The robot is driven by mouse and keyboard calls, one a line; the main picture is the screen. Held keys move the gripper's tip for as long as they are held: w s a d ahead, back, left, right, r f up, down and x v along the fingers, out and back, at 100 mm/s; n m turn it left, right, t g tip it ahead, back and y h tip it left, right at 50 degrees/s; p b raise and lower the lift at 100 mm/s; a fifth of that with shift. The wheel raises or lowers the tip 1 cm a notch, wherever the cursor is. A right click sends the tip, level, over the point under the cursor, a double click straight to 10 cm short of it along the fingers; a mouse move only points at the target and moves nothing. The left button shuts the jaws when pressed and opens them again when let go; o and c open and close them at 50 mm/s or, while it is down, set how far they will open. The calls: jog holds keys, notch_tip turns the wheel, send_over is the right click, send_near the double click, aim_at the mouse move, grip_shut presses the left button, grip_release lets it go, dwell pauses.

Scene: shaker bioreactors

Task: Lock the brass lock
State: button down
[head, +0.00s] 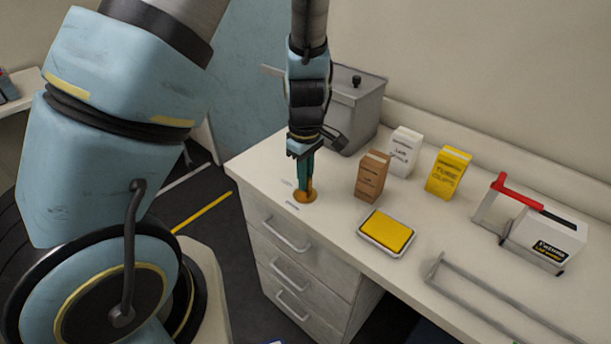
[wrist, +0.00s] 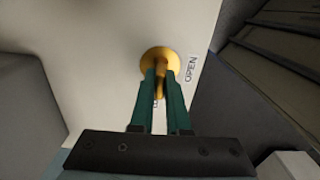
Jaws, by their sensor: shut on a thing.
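The brass lock (head: 306,196) is a round brass disc on the pale countertop, near its left front corner. In the wrist view the lock (wrist: 147,58) has a narrow raised brass grip, lying between my green fingers. My gripper (head: 305,183) points down onto the lock and is shut on this grip; the fingers also show in the wrist view (wrist: 161,80). An "OPEN" label (wrist: 190,69) is printed to the right of the disc. A second label (wrist: 155,104) is mostly hidden between the fingers, so I cannot read it.
A grey lidded bin (head: 357,115) stands behind my gripper. A brown box (head: 371,177), a white box (head: 403,152) and a yellow box (head: 448,172) stand to the right. A yellow-topped tray (head: 386,232) lies in front of them. Drawers (head: 290,275) are below the counter.

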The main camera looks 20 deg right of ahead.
jog(key=c, duration=0.8)
grip_release()
jog(key=shift+r, duration=0.1)
jog(key=shift+d+r, duration=0.1)
jog(key=shift+r, duration=0.2)
notch_tip(320, 180, up, 10)
jog(key=b, duration=0.1)
jog(key=a+m+b, duration=0.1)
jog(key=a+m, duration=0.1)
jog(key=a, duration=0.6)
jog(key=w+a+m+t+b, duration=0.1)
jog(key=a+m+b, duration=0.1)
jog(key=a, duration=0.7)
jog(key=a+m+b, duration=0.1)
jog(key=a+m, duration=0.2)
jog(key=a, duration=0.5)
jog(key=shift+w+a+f+t, duration=0.15)
jog(key=shift+a+f+t, duration=0.15)
jog(key=shift+f, duration=0.1)
